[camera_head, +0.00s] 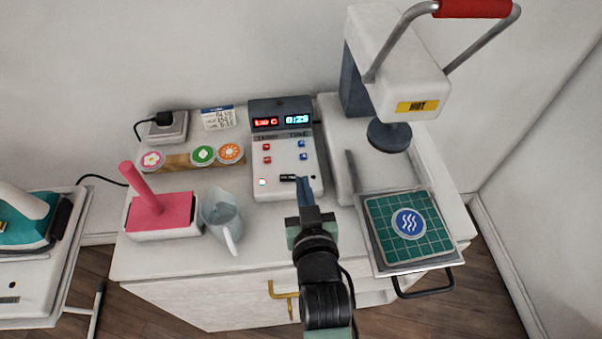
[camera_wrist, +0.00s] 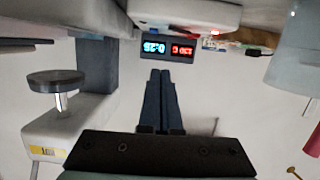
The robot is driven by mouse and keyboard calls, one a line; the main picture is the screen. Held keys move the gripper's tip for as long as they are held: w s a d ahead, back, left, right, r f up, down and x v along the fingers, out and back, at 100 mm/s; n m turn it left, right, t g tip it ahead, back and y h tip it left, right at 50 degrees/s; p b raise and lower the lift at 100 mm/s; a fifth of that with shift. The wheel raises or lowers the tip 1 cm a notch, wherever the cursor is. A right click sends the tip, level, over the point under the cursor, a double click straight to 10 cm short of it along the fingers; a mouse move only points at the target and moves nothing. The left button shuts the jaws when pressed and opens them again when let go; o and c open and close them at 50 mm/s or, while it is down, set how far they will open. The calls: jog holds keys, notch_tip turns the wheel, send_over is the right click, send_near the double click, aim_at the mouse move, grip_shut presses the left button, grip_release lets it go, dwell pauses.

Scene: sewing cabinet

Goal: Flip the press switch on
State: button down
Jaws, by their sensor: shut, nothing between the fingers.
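The white control box (camera_head: 283,150) stands on the cabinet top beside the heat press. A small black switch (camera_head: 287,178) sits low on its front panel, with a small pale light (camera_head: 262,182) to its left. My gripper (camera_head: 304,182) is shut and empty. Its fingertips are at the lower right of the panel, just right of the switch and partly covering that area; I cannot tell if they touch. In the wrist view, which is upside down, the shut fingers (camera_wrist: 160,75) point toward the box's lit display (camera_wrist: 168,50); the switch cannot be made out there.
The heat press (camera_head: 395,65) stands to the right, its green gridded plate (camera_head: 385,222) pulled out in front with a round blue wave patch.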

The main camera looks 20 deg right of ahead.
jog(key=shift+v, duration=2.6)
jog(key=shift+d, duration=0.1)
jog(key=w+a+r+n+t+y+p, duration=0.1)
jog(key=w+a+r+t+p, duration=0.2)
jog(key=r, duration=1.2)
jog(key=w+a+r+t+p, duration=0.1)
jog(key=w+a+r+t, duration=0.3)
jog(key=r, duration=1)
jog(key=s+a+r+t+y+p, duration=0.1)
jog(key=s+a+r+t, duration=0.1)
jog(key=r, duration=0.8)
jog(key=s+a+r+n+t+y+p, duration=0.1)
jog(key=s+r, duration=0.3)
jog(key=r, duration=0.7)
jog(key=s+a+r+n+t+y+p, duration=0.1)
jog(key=s+a+r+t+p, duration=0.1)
jog(key=r, duration=0.9)
jog(key=shift+s+a+t, duration=0.4)
jog(key=shift+s+a, duration=0.15)
jog(key=shift+a, duration=0.4)
